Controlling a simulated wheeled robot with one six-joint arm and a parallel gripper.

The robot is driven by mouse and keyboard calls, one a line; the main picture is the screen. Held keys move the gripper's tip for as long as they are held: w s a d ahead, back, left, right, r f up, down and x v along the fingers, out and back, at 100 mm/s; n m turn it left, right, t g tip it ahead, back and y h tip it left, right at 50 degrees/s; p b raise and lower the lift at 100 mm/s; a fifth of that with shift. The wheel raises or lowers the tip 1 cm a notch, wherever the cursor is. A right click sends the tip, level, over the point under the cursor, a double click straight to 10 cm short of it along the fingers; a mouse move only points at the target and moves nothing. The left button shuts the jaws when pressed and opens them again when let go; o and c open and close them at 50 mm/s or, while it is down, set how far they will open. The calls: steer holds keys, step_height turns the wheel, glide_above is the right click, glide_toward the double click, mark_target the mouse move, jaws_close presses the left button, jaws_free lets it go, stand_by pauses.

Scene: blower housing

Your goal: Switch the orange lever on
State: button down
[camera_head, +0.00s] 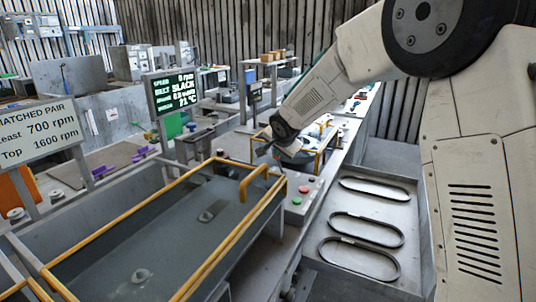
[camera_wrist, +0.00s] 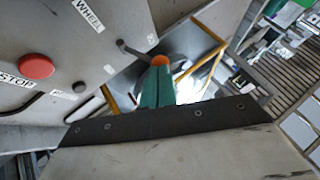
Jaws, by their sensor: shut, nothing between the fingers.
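The orange lever shows in the wrist view as a grey rod running right from a pivot on the panel, with an orange knob (camera_wrist: 160,61) at its end. My gripper (camera_wrist: 156,70) has teal fingers, shut with nothing between them. Their tips overlap the lower edge of the knob in the wrist view; I cannot tell whether they touch it. In the head view my gripper (camera_head: 266,149) is low over the far end of the machine, beyond the button box. I cannot make out the lever there.
A display (camera_head: 173,92) reads 0 rpm and belt SLACK. A yellow-framed guard (camera_head: 225,262) covers the near bay. A red STOP button (camera_wrist: 37,67) and a WHEEL label (camera_wrist: 88,14) are on the panel. A tray (camera_head: 375,258) with three belts stands right.

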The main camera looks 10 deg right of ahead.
steer(key=shift+d, duration=0.15)
steer(key=shift+r, duration=0.15)
steer(key=shift+r, duration=0.65)
steer(key=w+a+r+v, duration=0.1)
steer(key=v, duration=1.3)
steer(key=shift+a, duration=0.35)
